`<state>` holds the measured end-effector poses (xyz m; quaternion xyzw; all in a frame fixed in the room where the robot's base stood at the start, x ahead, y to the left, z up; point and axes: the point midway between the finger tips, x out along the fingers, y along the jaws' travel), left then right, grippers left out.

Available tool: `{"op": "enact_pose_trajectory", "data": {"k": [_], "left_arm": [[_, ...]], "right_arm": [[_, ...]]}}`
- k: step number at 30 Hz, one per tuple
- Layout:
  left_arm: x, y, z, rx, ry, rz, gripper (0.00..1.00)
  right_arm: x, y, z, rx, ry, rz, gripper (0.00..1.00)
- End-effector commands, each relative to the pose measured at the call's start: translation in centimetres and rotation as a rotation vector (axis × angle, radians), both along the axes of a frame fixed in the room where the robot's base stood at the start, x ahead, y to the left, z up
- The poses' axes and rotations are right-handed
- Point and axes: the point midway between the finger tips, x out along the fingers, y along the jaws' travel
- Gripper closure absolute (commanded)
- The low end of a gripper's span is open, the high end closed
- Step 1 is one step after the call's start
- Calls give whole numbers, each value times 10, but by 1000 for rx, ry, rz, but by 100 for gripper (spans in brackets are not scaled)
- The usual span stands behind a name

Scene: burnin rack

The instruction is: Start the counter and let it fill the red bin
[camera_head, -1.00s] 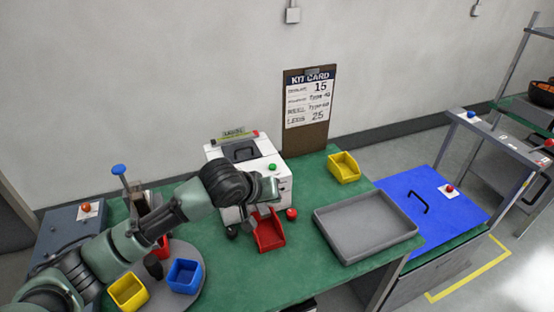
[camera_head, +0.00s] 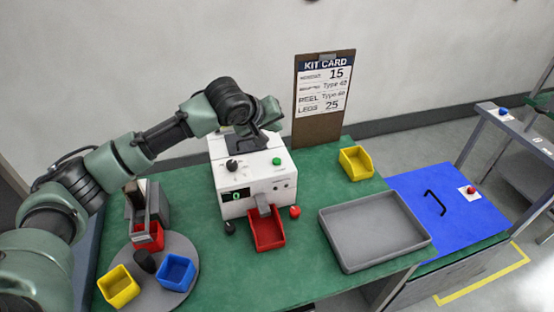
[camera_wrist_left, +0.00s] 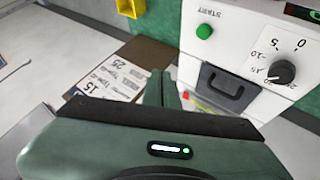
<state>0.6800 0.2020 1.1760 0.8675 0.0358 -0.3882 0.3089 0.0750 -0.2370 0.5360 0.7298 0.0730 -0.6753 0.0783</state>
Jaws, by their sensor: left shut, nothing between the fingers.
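The counter (camera_head: 230,180) is a white box on the green bench, with a small dark display that seems to read 0. Its green start button (camera_head: 277,161) is on the top right, and in the left wrist view the button (camera_wrist_left: 204,31) is labelled START. A black dial (camera_wrist_left: 281,73) is beside it. The red bin (camera_head: 268,241) stands under the chute at the counter's front; I see no parts in it. My left gripper (camera_head: 262,140) is shut and empty, above the back of the counter's top. My right gripper is not in view.
A grey tray (camera_head: 331,238) and a yellow bin (camera_head: 356,175) stand to the right. A turntable (camera_head: 190,287) at left carries blue, yellow and red bins. A red knob (camera_head: 295,211) is beside the red bin. The kit card (camera_head: 324,86) leans at the wall.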

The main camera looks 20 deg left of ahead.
Motion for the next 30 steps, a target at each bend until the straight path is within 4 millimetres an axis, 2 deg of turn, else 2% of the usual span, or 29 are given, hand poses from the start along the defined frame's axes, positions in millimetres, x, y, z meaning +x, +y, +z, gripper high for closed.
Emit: {"op": "enact_pose_trajectory", "data": {"k": [8, 19, 25, 30], "left_arm": [[0, 0, -18, 0, -1, 0, 100], [0, 0, -67, 1, -1, 0, 100], [0, -1, -84, -1, 2, -1, 100], [0, 0, -88, 1, 0, -1, 100]], "right_arm": [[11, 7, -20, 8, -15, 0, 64], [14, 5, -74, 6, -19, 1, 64], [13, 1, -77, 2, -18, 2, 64], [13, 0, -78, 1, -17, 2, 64]]}}
